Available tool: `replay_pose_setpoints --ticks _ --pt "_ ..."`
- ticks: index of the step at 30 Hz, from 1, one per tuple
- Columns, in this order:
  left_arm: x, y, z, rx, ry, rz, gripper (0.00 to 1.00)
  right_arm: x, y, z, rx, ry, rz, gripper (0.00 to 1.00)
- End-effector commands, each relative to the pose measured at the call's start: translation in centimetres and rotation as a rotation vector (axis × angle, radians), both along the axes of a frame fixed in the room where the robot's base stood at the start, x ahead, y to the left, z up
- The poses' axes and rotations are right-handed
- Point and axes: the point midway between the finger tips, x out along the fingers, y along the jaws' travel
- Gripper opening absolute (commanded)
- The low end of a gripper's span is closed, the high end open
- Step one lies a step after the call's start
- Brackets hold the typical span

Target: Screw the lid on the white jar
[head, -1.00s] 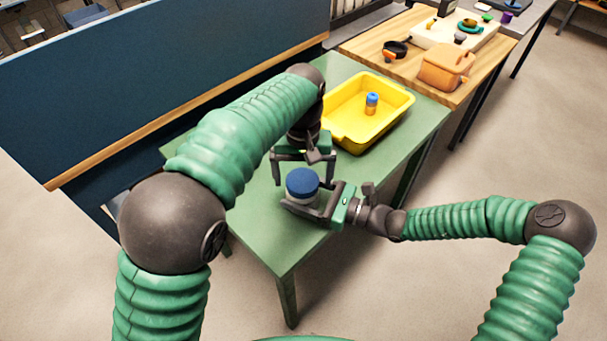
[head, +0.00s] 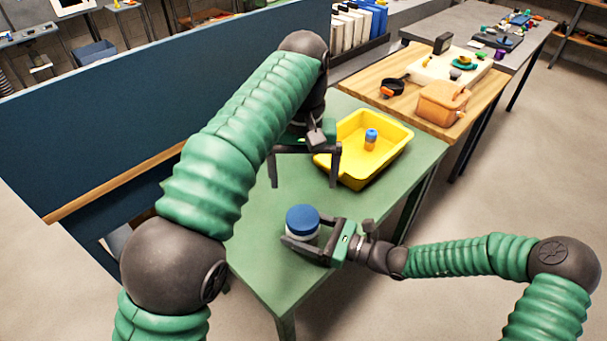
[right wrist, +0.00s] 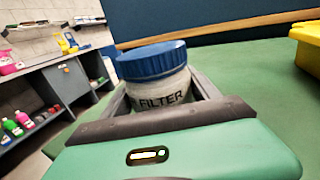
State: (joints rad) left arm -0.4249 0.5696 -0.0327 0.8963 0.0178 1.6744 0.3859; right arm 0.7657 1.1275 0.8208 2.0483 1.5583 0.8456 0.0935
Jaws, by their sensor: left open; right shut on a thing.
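The white jar (head: 303,234) stands upright near the front of the green table, and its "FILTER" lettering shows in the right wrist view (right wrist: 160,92). The blue ribbed lid (head: 302,218) sits on top of the jar and covers its mouth; it also shows in the right wrist view (right wrist: 152,60). I cannot tell how tight it is. My right gripper (head: 308,241) is shut on the jar's body from the right, below the lid. My left gripper (head: 304,184) is open and empty, above and behind the lid, clear of it, fingers pointing down.
A yellow bin (head: 352,178) holding a small blue-topped orange item (head: 370,139) stands behind on the green table (head: 262,258). A dark blue partition (head: 120,130) runs along the left. A wooden table (head: 455,128) with an orange box (head: 442,103) stands beyond. Bare tabletop surrounds the jar.

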Motion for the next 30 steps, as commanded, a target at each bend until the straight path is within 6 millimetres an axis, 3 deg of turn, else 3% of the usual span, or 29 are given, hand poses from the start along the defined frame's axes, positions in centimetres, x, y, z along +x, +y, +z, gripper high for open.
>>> replay_pose_setpoints --ticks 2,3,8,20,30 --pt "0.0 0.0 0.0 0.0 0.0 0.0 0.94 0.0 0.0 0.0 0.0 0.0 0.0 0.0" --pt "0.0 0.0 0.0 0.0 0.0 0.0 0.94 0.0 0.0 0.0 0.0 0.0 0.0 0.75" --pt "0.0 0.0 0.0 0.0 -0.001 0.0 0.94 0.0 0.0 0.0 0.0 0.0 0.0 0.95" --pt "0.0 0.0 0.2 0.0 -0.001 0.0 0.94 -0.3 -0.8 0.1 0.0 0.0 -0.001 0.95" --pt "0.0 0.0 1.6 0.0 -0.001 0.0 0.94 -3.2 -7.8 0.1 0.0 0.001 -0.005 0.95"
